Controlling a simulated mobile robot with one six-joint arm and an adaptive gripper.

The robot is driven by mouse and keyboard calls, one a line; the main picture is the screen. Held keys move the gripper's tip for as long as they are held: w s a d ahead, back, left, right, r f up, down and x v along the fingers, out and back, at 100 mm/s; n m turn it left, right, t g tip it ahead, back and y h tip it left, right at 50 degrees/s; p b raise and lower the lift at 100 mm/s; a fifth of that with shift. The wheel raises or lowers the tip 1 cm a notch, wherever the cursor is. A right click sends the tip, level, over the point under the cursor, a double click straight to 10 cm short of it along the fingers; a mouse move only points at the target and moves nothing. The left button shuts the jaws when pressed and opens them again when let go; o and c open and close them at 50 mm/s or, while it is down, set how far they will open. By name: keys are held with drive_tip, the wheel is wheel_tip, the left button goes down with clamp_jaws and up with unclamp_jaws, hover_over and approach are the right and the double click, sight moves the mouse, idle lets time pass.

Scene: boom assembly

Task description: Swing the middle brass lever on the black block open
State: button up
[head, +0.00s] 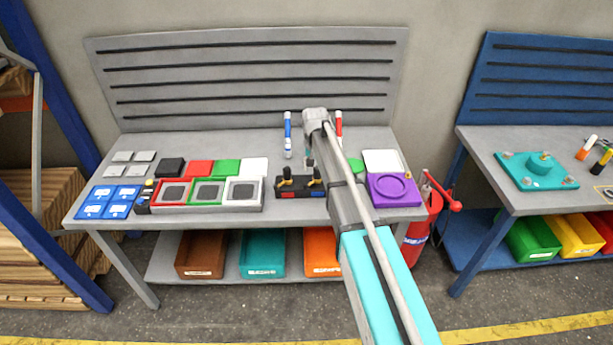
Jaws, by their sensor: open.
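The black block (299,189) stands near the front edge of the grey table, right of centre, with red and blue marks on its front. A brass lever (287,173) with a dark top shows at its left end. The middle lever is too small and crowded by my gripper to make out its position clearly. My arm reaches over the block's right side and hides part of it. My gripper (309,161) points down above or just behind the middle of the block. It is open, and I see nothing in it. Whether it touches a lever cannot be told.
The grey table (140,222) has framed red, green and white trays (208,193) left of the block. A purple fixture (394,189) stands to the right. Blue (287,135) and red upright tools stand behind. A fire extinguisher (418,230) stands beside the table.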

wheel_tip(320, 180, up, 2)
drive_tip(key=p, duration=0.1)
hover_over(306, 184)
drive_tip(key=shift+d+f, duration=0.1)
drive_tip(key=shift+f, duration=0.1)
wheel_tip(306, 184, down, 13)
drive_tip(key=b, duration=1.3)
drive_tip(key=shift+f+b, duration=0.2)
drive_tip(key=shift+b, duration=0.15)
idle(0.4)
clamp_jaws()
